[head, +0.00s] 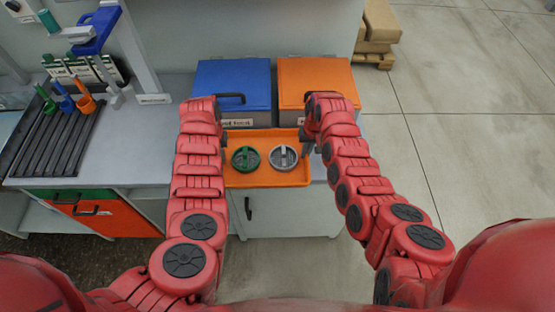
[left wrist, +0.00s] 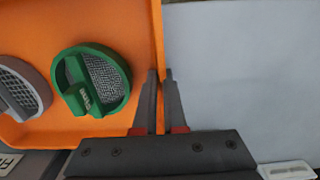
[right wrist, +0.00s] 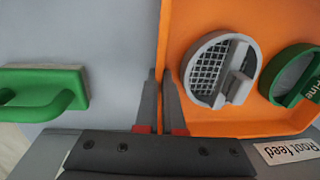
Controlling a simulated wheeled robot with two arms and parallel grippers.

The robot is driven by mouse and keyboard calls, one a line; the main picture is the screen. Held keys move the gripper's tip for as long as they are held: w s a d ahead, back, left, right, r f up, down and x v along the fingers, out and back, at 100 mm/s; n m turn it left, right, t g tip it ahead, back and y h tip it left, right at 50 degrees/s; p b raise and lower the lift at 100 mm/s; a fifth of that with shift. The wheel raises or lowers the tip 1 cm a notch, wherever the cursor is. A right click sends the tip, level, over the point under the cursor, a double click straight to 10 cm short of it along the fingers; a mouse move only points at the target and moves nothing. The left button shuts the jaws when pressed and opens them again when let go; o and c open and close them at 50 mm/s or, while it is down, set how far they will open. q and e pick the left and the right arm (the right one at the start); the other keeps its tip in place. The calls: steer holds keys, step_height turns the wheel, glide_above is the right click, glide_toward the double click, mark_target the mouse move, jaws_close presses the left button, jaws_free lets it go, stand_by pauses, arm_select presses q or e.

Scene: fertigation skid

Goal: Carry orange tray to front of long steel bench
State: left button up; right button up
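The orange tray (head: 268,179) sits on the pale cabinet top in front of two lidded bins. It carries a round green strainer-like part (head: 245,158) and a round grey one (head: 283,157), side by side. My left gripper (left wrist: 161,85) has its fingers close together on either side of the tray's wall. My right gripper (right wrist: 161,88) straddles the opposite wall the same way, beside the grey part (right wrist: 216,70). Both look shut on the tray walls. In the head view, my left fingertips are mostly hidden by the arm. Whether the tray is lifted cannot be told.
A blue-lidded bin (head: 232,82) and an orange-lidded bin (head: 318,78) stand just behind the tray. A grey bench (head: 128,140) with a black rack (head: 60,138) and dosing fittings is at left. A green handled piece (right wrist: 40,92) lies beside the tray. Open floor (head: 470,120) is at right.

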arm_select(q)
steer(key=shift+o, duration=1.1)
arm_select(e)
steer(key=shift+o, duration=1.1)
arm_select(q)
steer(key=shift+o, duration=1.1)
steer(key=shift+r, duration=0.1)
arm_select(e)
steer(key=shift+o, duration=1.1)
arm_select(q)
steer(key=shift+r, duration=0.1)
arm_select(e)
steer(key=shift+r, duration=0.2)
arm_select(q)
step_height(320, 180, up, 12)
arm_select(e)
step_height(320, 180, up, 12)
steer(key=d, duration=0.1)
steer(key=shift+f, duration=0.2)
steer(key=shift+s+d, duration=0.1)
steer(key=shift+s, duration=0.05)
